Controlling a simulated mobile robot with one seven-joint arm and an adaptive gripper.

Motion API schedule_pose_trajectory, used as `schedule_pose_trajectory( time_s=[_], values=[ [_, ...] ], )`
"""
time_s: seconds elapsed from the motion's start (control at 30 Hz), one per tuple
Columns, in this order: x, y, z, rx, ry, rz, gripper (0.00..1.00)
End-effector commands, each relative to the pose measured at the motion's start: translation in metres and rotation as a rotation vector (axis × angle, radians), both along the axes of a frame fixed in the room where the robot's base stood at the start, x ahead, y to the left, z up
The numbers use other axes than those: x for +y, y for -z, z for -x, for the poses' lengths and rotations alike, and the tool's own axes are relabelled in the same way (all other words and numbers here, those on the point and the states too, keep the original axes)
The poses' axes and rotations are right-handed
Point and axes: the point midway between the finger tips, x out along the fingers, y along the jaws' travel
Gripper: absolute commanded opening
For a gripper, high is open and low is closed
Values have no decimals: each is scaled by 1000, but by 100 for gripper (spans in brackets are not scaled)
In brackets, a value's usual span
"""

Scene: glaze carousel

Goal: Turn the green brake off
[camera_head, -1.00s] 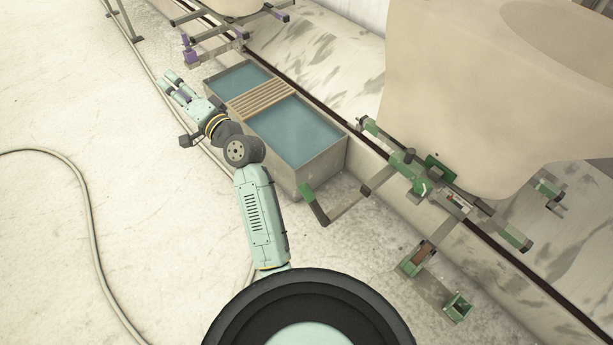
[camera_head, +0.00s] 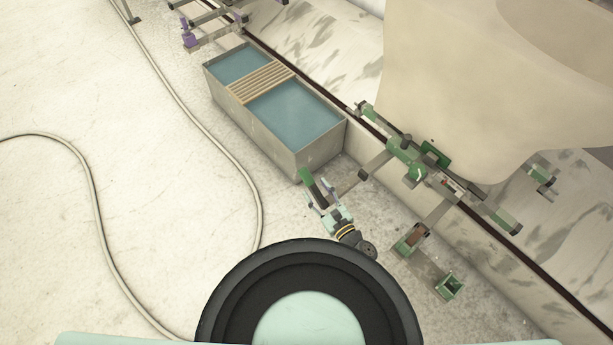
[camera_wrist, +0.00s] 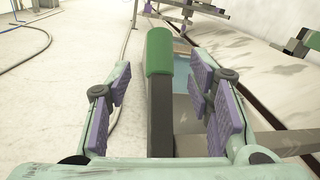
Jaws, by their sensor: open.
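The green brake appears to be the dark lever with a green grip (camera_head: 307,179), low beside the near corner of the water tank. In the wrist view its green grip (camera_wrist: 159,50) points away from me, and its dark shaft runs back between my fingers. My gripper (camera_head: 319,192) is at this lever, with one finger on each side. In the wrist view the gripper (camera_wrist: 160,88) is open, its purple pads apart from the shaft with a gap on both sides. In the head view my fingers partly cover the lever's lower end.
The tank (camera_head: 322,152) with blue water and wooden slats (camera_head: 263,81) stands just beyond the lever. A green-fitted linkage (camera_head: 405,150) is to the right, with a green open box (camera_head: 449,286) at its lower end. A hose (camera_head: 205,135) lies on the open floor at left.

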Motion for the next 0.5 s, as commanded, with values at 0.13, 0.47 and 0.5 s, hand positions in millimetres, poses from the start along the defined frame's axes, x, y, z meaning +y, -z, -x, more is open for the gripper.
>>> schedule_pose_trajectory(
  time_s=[0.13, 0.47, 0.5],
  values=[
    [17, 0, -26, -4, -5, 0, 47],
    [36, 0, -57, -2, -1, 2, 47],
    [36, 0, -58, -2, -1, 2, 47]
  ],
)
